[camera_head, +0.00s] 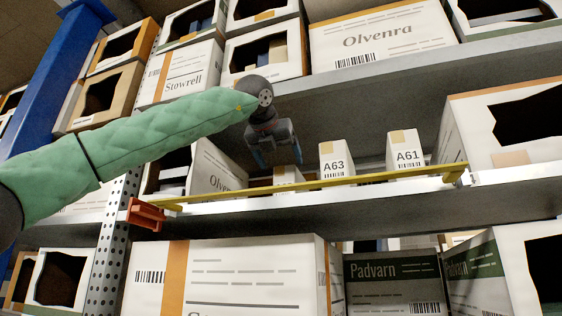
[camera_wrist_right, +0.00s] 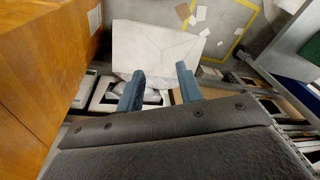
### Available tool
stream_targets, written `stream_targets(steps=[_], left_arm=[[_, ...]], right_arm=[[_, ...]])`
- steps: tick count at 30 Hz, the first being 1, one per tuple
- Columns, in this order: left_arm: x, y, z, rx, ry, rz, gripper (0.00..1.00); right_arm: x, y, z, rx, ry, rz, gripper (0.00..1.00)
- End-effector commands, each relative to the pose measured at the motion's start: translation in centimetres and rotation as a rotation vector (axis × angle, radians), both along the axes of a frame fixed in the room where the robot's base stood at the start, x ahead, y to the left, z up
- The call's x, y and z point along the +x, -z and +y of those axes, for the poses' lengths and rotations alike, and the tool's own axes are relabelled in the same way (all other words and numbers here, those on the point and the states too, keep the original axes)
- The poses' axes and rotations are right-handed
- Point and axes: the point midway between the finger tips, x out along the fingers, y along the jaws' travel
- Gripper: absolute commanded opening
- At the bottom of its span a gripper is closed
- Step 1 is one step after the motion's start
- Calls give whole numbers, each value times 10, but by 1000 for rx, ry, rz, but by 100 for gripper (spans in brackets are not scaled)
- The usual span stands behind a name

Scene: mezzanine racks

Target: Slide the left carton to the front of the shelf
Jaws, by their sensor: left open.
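The left carton (camera_head: 287,173) is a small white box with tan tape, seen in the head view behind a yellow bar, low and mostly hidden; its label is unreadable. It appears set farther back than carton A63 (camera_head: 333,160) and carton A61 (camera_head: 404,150), which stand upright to its right. My left gripper (camera_head: 279,160) is open, with its fingers pointing down just above the left carton in the picture; whether they touch it I cannot tell. My right gripper (camera_wrist_right: 160,90) shows in the right wrist view, its blue fingers apart with nothing gripped.
The yellow bar (camera_head: 350,182) runs along the shelf front, near an orange bracket (camera_head: 146,214). A larger Olvenra box (camera_head: 215,170) stands left of the small cartons, and a big open box (camera_head: 470,125) at right. The shelf above (camera_head: 400,65) overhangs. A wooden surface (camera_wrist_right: 40,70) borders the right wrist view.

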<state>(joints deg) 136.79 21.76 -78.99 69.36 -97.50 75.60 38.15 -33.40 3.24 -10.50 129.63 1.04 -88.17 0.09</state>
Motion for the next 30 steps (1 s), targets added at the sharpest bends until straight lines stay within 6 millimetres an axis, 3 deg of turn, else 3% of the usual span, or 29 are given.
stream_targets(steps=[7,11,30], left_arm=[[3,1,-1,0,0,1,82],[11,4,-3,1,0,3,82],[61,25,-19,0,0,1,82]], right_arm=[[1,3,0,-1,0,-1,36],[2,15,0,-3,0,4,36],[1,112,-4,-18,0,9,36]])
